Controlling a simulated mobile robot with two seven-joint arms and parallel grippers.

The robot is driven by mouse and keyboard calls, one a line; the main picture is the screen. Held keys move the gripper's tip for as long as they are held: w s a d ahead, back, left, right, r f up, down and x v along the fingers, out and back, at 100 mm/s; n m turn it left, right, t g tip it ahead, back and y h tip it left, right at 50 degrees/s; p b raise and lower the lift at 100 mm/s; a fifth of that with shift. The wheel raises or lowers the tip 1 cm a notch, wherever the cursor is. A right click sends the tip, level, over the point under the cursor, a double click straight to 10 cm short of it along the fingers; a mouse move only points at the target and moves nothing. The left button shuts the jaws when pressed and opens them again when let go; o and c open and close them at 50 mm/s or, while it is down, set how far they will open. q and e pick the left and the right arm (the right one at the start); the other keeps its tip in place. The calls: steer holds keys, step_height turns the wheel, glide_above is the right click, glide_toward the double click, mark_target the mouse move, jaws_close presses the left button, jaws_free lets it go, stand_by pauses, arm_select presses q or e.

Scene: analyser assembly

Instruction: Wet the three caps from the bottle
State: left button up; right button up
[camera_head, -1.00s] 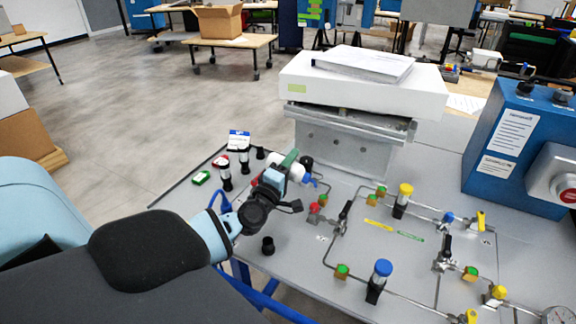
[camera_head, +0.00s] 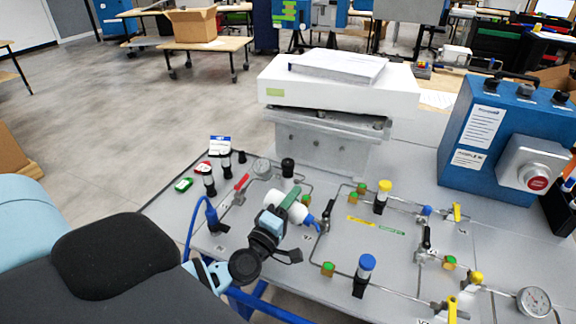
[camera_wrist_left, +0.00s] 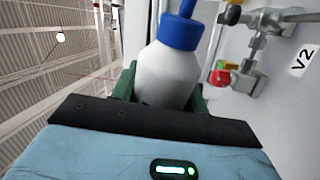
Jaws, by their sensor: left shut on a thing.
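My left gripper (camera_head: 284,204) is shut on a white bottle (camera_head: 298,213) with a blue cap and spout. The bottle lies tilted above the panel, its blue spout (camera_head: 313,220) pointing right, near a black valve handle. In the left wrist view the bottle (camera_wrist_left: 166,75) stands between the green fingers, spout up. Three capped posts show on the panel: a black-topped one (camera_head: 288,165) behind the gripper, a yellow-capped one (camera_head: 384,187) to the right, and a blue-capped one (camera_head: 367,263) nearer me. The spout is apart from all three. My right gripper is out of view.
Thin pipes, valves and green-topped fittings cover the panel (camera_head: 300,271). A white-topped grey unit (camera_head: 335,96) stands behind, and a blue box with a red button (camera_head: 490,135) at the right. Small black vials (camera_head: 209,185) stand at the panel's left edge.

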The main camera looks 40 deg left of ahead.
arm_select(q)
steer(key=s+d+r+h, duration=0.1)
steer(key=s+d+r, duration=0.3)
steer(key=s+d, duration=0.7)
steer(key=shift+s+d+m, duration=0.3)
steer(key=shift+s+m, duration=0.1)
steer(key=shift+s, duration=0.6)
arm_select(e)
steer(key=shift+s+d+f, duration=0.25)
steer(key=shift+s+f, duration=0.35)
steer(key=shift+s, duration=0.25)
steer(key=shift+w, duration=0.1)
